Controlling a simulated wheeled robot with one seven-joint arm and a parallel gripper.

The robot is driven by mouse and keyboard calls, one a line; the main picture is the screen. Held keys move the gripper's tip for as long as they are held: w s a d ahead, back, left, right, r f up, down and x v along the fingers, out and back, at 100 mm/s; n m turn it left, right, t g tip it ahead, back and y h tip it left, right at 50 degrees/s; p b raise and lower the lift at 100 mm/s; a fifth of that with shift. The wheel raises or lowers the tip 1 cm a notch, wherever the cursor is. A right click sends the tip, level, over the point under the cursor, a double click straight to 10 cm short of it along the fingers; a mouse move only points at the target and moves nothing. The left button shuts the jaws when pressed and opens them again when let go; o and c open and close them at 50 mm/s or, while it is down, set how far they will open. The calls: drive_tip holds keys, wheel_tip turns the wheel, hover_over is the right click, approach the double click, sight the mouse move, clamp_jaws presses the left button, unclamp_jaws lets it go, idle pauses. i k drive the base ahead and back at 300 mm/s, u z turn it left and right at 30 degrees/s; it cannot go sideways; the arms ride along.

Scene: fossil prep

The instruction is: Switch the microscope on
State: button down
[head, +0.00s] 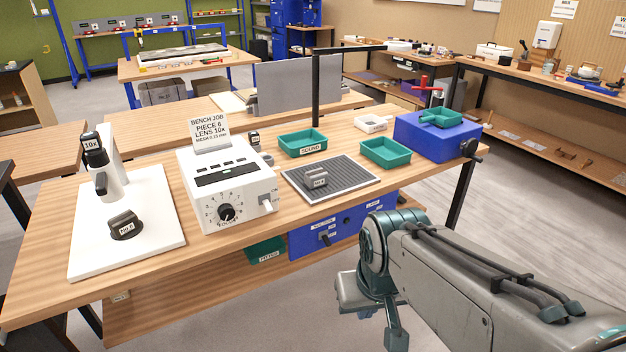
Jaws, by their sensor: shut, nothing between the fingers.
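The microscope stands at the left of the bench, with a white base plate (155,225), a white column (112,165) and a dark head (94,149) labelled 10x. A dark numbered block (125,227) lies on its plate. Next to it is a white control box (225,185) with a black numbered dial (227,213) on its front and a small pale lever (266,203) at its right front corner. I cannot tell whether the microscope is lit. My gripper (362,296) hangs off the bench's front edge at lower right, apart from everything; its fingertips are mostly hidden.
A ridged dark mat (331,178) bears a small grey block (316,179). Teal trays (303,143), (386,153), a blue box (437,137) with a crank and a tall black post (316,90) stand behind and right. Blue drawers (340,225) hang below.

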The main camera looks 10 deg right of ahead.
sight(266, 202)
drive_tip(key=z, duration=0.15)
drive_tip(key=i, duration=1.05)
drive_tip(key=u, duration=0.3)
